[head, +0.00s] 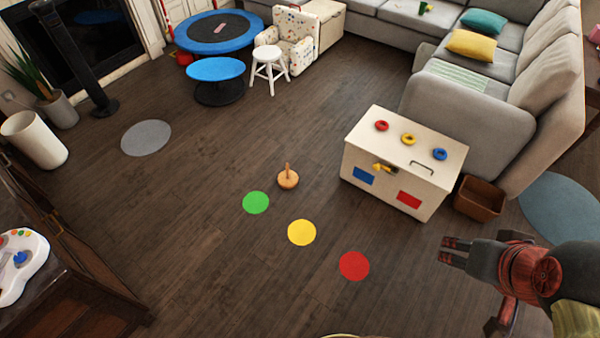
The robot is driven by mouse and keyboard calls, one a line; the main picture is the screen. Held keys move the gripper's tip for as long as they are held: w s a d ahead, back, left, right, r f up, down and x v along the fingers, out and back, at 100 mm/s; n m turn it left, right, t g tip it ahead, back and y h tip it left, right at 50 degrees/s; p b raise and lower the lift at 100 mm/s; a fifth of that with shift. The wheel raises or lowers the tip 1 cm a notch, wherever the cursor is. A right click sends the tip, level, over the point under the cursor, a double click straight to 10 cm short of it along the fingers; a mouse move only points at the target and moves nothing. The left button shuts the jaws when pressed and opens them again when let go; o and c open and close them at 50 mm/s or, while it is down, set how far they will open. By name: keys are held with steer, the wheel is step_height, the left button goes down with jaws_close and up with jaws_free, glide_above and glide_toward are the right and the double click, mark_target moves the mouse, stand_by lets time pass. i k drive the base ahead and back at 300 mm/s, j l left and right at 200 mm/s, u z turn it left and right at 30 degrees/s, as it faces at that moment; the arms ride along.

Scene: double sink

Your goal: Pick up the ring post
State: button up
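The ring post (288,179) is a small wooden peg on a round wooden base. It stands upright on the dark wood floor near the middle of the head view, just above the green floor disc. No ring is visible on it. My gripper (443,251) is at the lower right, far from the post and to its right. Its fingers point left, with a narrow gap showing between the tips, and nothing is seen between them.
A cream chest (362,153) right of the post carries red, yellow and blue rings. Green (256,202), yellow (302,232) and red (354,266) discs lie flat on the floor. A brown basket (480,199) stands beside the chest.

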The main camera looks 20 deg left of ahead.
mark_target(288, 179)
steer(key=u, duration=0.35)
steer(key=i+u, duration=0.3)
steer(key=u, duration=0.15)
steer(key=i+u, duration=0.25)
steer(key=u, duration=0.2)
steer(key=i+l+u, duration=0.2)
steer(key=u, duration=0.25)
steer(key=i+l+u, duration=0.15)
steer(key=i+l, duration=0.7)
steer(key=i, duration=0.5)
